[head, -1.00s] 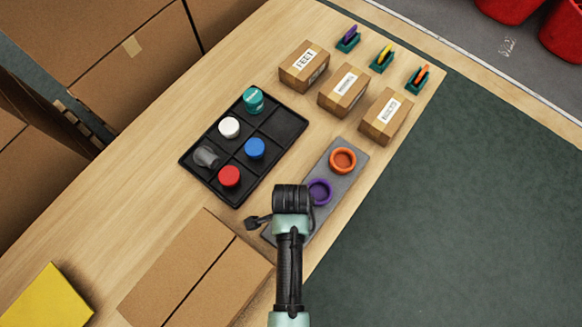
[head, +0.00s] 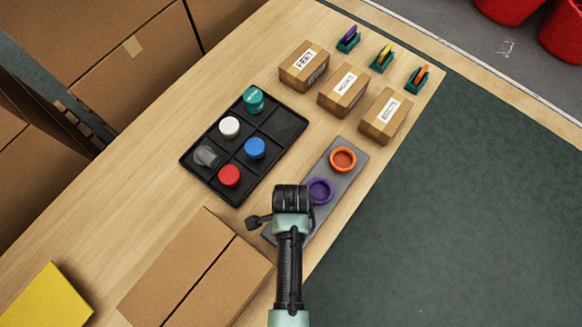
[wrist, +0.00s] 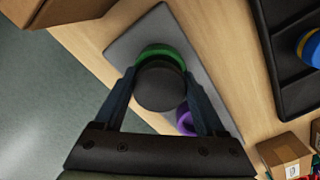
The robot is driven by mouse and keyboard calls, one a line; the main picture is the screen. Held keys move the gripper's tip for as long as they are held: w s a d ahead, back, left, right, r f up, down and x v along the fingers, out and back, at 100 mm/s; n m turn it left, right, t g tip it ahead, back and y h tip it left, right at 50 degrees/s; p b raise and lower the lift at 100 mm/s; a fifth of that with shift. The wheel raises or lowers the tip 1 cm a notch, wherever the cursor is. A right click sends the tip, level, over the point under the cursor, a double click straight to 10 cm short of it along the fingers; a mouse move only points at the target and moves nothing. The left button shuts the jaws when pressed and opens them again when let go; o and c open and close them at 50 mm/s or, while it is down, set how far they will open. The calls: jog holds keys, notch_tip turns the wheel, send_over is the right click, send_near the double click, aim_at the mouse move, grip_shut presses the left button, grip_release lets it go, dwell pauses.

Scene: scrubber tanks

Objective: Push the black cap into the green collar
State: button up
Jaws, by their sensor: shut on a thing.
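The black cap (wrist: 160,88) shows between the fingers of my gripper (wrist: 160,77) in the wrist view, and the gripper is shut on it. The green collar (wrist: 163,50) is on the grey plate (wrist: 126,47), directly behind the cap. The cap covers much of the collar in this view. I cannot tell whether the cap is above the collar or partly inside it. In the head view my arm hides the cap, the green collar and the fingertips.
The purple collar (head: 319,191) and the orange collar (head: 343,160) sit on the same plate. A black divided tray (head: 286,125) with several caps lies to the left. Small boxes (head: 343,90) stand behind. A large cardboard box (head: 195,265) is close to my arm's left.

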jog(key=shift+s+f, duration=0.4)
jog(key=shift+f, duration=0.3)
jog(key=o, duration=1.3)
jog(key=shift+w, duration=0.1)
jog(key=shift+d, duration=0.15)
jog(key=shift+w+r+p, duration=0.1)
jog(key=shift+r+p, duration=0.85)
jog(key=shift+p, duration=0.05)
jog(key=r+p, duration=0.5)
jog(key=shift+w+r+p, duration=0.2)
jog(key=shift+r+p, duration=0.1)
